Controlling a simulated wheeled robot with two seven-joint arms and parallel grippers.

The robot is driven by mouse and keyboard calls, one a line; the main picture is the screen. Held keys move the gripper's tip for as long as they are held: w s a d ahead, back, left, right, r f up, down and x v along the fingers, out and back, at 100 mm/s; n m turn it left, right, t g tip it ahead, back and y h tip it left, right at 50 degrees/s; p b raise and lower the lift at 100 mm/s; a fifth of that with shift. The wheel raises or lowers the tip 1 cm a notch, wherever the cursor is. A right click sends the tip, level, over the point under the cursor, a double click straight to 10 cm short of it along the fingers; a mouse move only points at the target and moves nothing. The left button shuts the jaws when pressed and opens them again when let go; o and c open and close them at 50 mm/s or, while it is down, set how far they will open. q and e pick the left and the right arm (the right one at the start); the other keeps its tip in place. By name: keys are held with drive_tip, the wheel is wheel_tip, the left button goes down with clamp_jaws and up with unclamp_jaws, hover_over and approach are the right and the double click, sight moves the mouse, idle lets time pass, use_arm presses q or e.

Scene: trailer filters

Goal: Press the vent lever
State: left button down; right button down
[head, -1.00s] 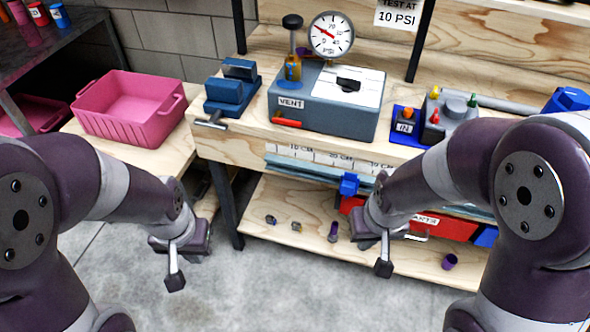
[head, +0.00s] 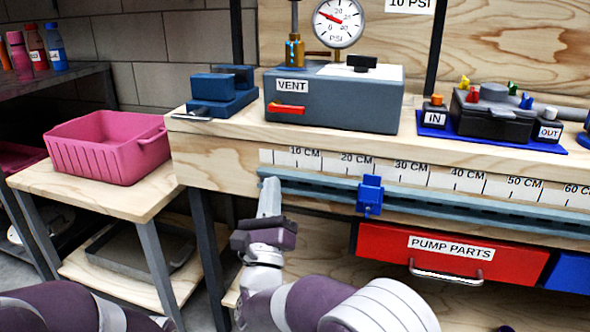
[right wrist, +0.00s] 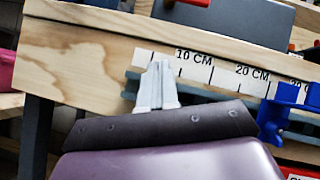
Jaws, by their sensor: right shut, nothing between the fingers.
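The vent lever (head: 287,109) is a small red handle on the front of the grey test box (head: 335,100), just under the VENT label (head: 292,86). Part of the red lever also shows at the top of the right wrist view (right wrist: 196,2). My right gripper (head: 270,186) points up in front of the bench's front edge, below and slightly left of the lever, apart from it. Its fingers (right wrist: 156,72) are shut together with nothing between them, in front of the ruler strip. My left gripper is not visible; only part of my left arm shows at the bottom left.
A pressure gauge (head: 338,22) stands above the box. A blue vise (head: 222,90) sits left of it. A blue slider (head: 369,195) on the rail and a red PUMP PARTS drawer (head: 450,256) are to the right. A pink bin (head: 108,147) stands on the left table.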

sight(295, 133)
drive_tip(key=s+r+m+h, duration=0.1)
drive_tip(key=m+h, duration=0.1)
drive_tip(key=d+r+m+h, duration=0.1)
drive_tip(key=m+h, duration=0.1)
drive_tip(key=m, duration=0.1)
drive_tip(key=s+d+r+m+h, duration=0.1)
drive_tip(key=m, duration=0.2)
drive_tip(key=shift+s+d+t+h, duration=0.1)
drive_tip(key=shift+s+t+h, duration=0.2)
drive_tip(key=shift+t+h, duration=0.1)
drive_tip(key=shift+w, duration=0.1)
drive_tip(key=b+x, duration=0.2)
drive_tip(key=x, duration=0.7)
drive_tip(key=shift+b, duration=0.4)
drive_tip(key=shift+w+d+r, duration=0.1)
drive_tip(key=shift+w+r, duration=0.15)
drive_tip(key=shift+r, duration=0.1)
